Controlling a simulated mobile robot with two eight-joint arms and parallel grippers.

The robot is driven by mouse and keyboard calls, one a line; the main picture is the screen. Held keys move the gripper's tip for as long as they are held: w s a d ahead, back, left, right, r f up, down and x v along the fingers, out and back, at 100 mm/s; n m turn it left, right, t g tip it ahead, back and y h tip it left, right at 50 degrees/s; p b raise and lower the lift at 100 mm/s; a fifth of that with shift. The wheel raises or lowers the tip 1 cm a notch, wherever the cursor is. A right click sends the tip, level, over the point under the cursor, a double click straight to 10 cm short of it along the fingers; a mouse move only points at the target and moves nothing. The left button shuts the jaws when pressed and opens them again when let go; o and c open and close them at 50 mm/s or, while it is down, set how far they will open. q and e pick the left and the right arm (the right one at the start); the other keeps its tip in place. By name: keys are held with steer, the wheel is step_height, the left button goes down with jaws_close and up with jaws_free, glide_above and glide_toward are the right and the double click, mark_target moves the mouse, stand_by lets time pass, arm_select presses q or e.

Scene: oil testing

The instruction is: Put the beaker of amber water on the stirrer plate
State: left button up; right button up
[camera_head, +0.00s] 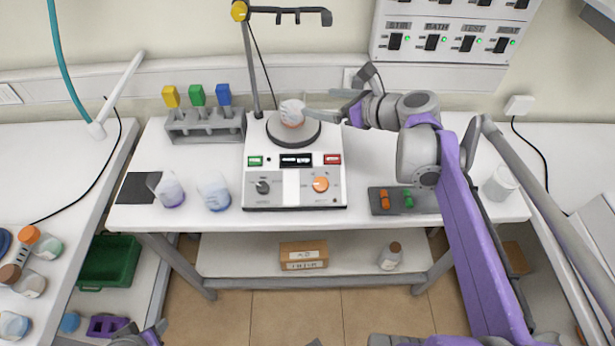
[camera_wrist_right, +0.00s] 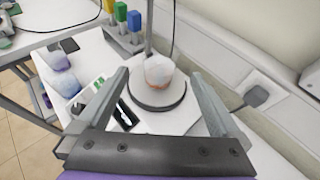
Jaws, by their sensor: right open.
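The beaker of amber water (camera_head: 292,113) stands upright on the dark round stirrer plate (camera_head: 292,139), on top of the white stirrer unit. In the right wrist view the beaker (camera_wrist_right: 158,72) sits on the plate (camera_wrist_right: 160,106), ahead of and between my finger tips. My right gripper (camera_head: 325,104) is open, reaching in from the right; its fingers (camera_wrist_right: 162,85) spread to either side of the beaker without visible contact. My left gripper (camera_head: 150,332) shows only partly at the bottom edge; its jaws are unclear.
Beakers with purple (camera_head: 168,190) and blue (camera_head: 213,191) contents stand left of the stirrer. A rack (camera_head: 205,128) with yellow, green and blue-topped tools is behind them. A stand pole (camera_head: 250,65) rises behind the plate. A white cup (camera_head: 499,183) is at the right.

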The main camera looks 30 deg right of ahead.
steer(key=s+a+f+n+g, duration=0.1)
steer(key=s+a+f+n, duration=0.1)
steer(key=a+f+n, duration=0.1)
steer(key=s+a+f+n+g, duration=0.2)
steer(key=a+f+n, duration=0.2)
steer(key=a+n, duration=0.2)
steer(key=s+a+f+n+g, duration=0.1)
steer(key=s+a+f+n, duration=0.1)
steer(key=a+f+n, duration=0.1)
steer(key=shift+s+a+f+n+g, duration=0.2)
steer(key=shift+a+n, duration=0.15)
steer(key=shift+n, duration=0.2)
steer(key=shift+s+a+f+n+g, duration=0.1)
steer(key=shift+s+a+n+g, duration=0.1)
steer(key=shift+a+n, duration=0.25)
steer(key=s+a+f+n+g+h, duration=0.2)
steer(key=s+f+n, duration=0.7)
steer(key=n, duration=1)
steer(key=shift+s+a+g+h, duration=0.3)
steer(key=shift+s+a+h, duration=0.3)
steer(key=shift+s+a, duration=0.3)
